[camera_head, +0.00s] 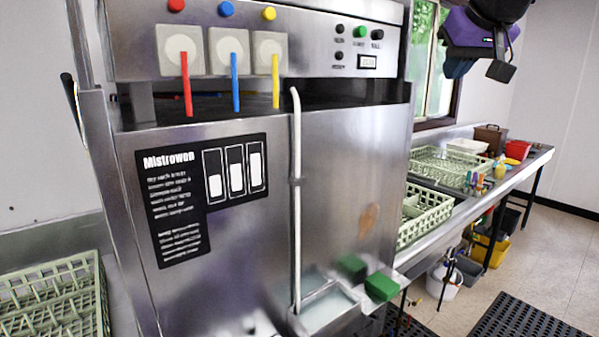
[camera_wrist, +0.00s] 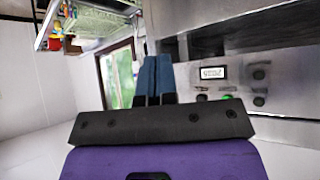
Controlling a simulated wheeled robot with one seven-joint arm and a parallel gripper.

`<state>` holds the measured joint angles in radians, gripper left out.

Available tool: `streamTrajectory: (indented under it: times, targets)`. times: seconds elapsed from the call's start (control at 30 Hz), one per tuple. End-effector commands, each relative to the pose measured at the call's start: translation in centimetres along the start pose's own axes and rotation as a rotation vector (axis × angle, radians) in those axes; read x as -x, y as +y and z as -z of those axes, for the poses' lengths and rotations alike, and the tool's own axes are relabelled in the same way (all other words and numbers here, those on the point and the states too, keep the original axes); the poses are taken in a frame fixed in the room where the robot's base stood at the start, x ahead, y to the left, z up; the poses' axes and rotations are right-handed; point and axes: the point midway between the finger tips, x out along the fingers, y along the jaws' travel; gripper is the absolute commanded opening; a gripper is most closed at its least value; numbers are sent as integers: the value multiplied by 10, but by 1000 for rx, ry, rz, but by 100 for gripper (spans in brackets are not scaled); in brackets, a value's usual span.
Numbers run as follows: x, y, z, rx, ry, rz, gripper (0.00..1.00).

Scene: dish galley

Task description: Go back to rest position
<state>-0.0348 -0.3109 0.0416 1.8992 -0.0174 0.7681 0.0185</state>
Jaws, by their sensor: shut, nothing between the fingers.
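My gripper (camera_head: 476,71) hangs at the top right of the head view, purple and black, with its fingers pointing down. In the wrist view the two blue-grey fingers (camera_wrist: 153,80) are close together with nothing between them. The gripper is apart from the steel dishwasher (camera_head: 345,140), to the right of its control panel. The dishwasher also shows in the wrist view (camera_wrist: 285,90), which appears turned over, with its small display and buttons to the right of the fingers.
A steel counter (camera_head: 475,192) runs back on the right, with green racks (camera_head: 428,215), a red container (camera_head: 517,150) and small items. Another green rack (camera_head: 55,300) stands at lower left. Buckets (camera_head: 490,250) sit under the counter. A window (camera_head: 432,60) is behind the gripper. Floor at right is open, with black mats (camera_head: 520,318).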

Motion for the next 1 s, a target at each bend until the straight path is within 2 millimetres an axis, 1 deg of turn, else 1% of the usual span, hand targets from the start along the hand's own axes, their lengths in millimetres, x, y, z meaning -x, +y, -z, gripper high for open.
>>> streamTrajectory:
  times: [0.03, 0.07, 0.1, 0.17, 0.2, 0.27, 0.3, 0.37, 0.4, 0.5, 0.6, 0.7, 1.0]
  targets:
    - [7, 3, -30, -6, -29, -5, 0]
    - [10, 5, -46, -9, -47, -8, 0]
    - [14, 7, -69, -13, -72, -11, 0]
    - [18, 9, -103, -19, -108, -14, 0]
    - [20, 11, -126, -24, -132, -16, 0]
    - [23, 13, -161, -31, -169, -19, 0]
    - [25, 14, -183, -36, -192, -20, 0]
    - [26, 15, -215, -43, -225, -21, 0]
    - [27, 15, -234, -47, -244, -21, 0]
    - [27, 16, -273, -55, -285, -22, 0]
    - [27, 16, -297, -60, -310, -21, 0]
    - [26, 16, -308, -63, -323, -21, 0]
    - [26, 16, -310, -63, -325, -20, 0]
